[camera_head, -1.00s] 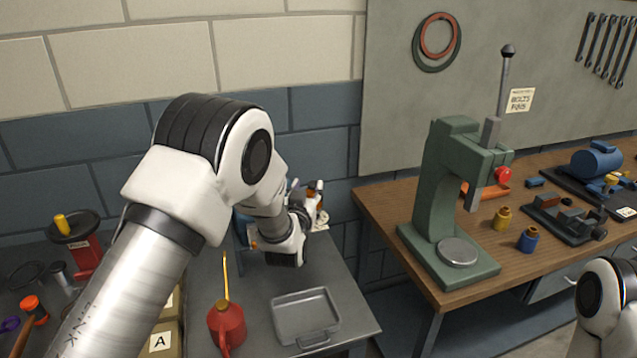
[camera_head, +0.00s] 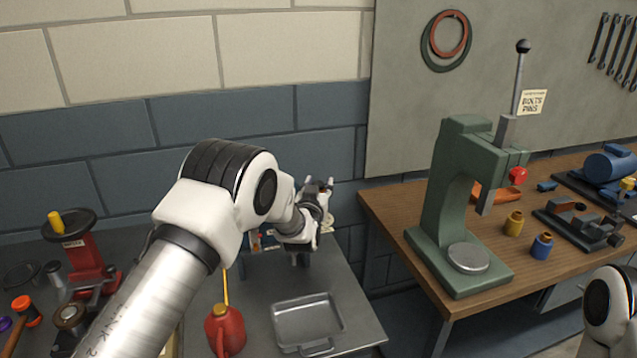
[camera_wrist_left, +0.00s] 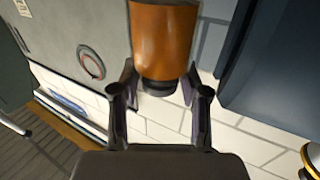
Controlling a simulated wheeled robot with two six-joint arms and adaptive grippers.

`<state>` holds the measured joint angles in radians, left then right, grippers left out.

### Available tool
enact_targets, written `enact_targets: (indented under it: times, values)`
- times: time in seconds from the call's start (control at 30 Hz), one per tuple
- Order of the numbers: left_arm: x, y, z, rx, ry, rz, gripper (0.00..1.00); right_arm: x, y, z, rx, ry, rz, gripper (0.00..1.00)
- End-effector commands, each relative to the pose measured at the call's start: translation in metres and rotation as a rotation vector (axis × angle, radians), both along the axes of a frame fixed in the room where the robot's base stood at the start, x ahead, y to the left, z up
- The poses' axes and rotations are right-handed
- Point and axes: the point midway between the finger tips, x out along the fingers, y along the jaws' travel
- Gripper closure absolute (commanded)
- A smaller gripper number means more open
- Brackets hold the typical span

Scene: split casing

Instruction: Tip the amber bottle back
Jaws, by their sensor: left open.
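The amber bottle (camera_wrist_left: 163,42) shows large in the left wrist view, with its dark cap (camera_wrist_left: 160,88) toward the gripper and its other end cut off by the frame's top edge. My left gripper (camera_wrist_left: 160,78) is open, with one finger on each side of the bottle's cap end. I cannot tell whether the fingers touch it. In the head view my left gripper (camera_head: 318,187) is small, over the back of the grey bench, and the bottle cannot be made out clearly there. My right gripper is out of view; only part of that arm shows at the lower right.
A grey metal tray (camera_head: 308,322) and a red oil can (camera_head: 226,330) stand on the grey bench (camera_head: 350,285) in front of my left arm. A green press (camera_head: 450,200) stands on the wooden bench to the right. The wall is close behind.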

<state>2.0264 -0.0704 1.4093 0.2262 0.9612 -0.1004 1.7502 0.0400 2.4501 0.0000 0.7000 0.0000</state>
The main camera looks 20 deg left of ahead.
Motion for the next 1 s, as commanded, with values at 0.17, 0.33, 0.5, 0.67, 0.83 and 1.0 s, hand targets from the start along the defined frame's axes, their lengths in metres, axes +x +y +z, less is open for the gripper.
enact_targets:
  times: [0.17, 0.33, 0.5, 0.67, 0.83, 1.0]
  values:
    - [0.0, 0.0, 0.0, 0.0, 0.0, 0.0, 0.55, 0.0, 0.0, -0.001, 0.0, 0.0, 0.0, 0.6]
    - [0.0, 0.0, -0.001, 0.0, 0.001, 0.0, 1.0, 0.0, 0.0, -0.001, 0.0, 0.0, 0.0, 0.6]
    - [0.0, 0.0, -0.001, -0.001, 0.003, 0.0, 1.0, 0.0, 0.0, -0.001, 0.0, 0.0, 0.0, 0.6]
    - [0.001, 0.001, -0.001, -0.01, 0.017, 0.0, 1.0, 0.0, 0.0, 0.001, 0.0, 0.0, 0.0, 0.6]
    - [0.005, 0.004, 0.003, -0.041, 0.061, 0.001, 1.0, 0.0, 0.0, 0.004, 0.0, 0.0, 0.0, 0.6]
    - [0.012, 0.009, 0.007, -0.097, 0.144, 0.001, 1.0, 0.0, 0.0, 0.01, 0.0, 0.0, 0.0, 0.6]
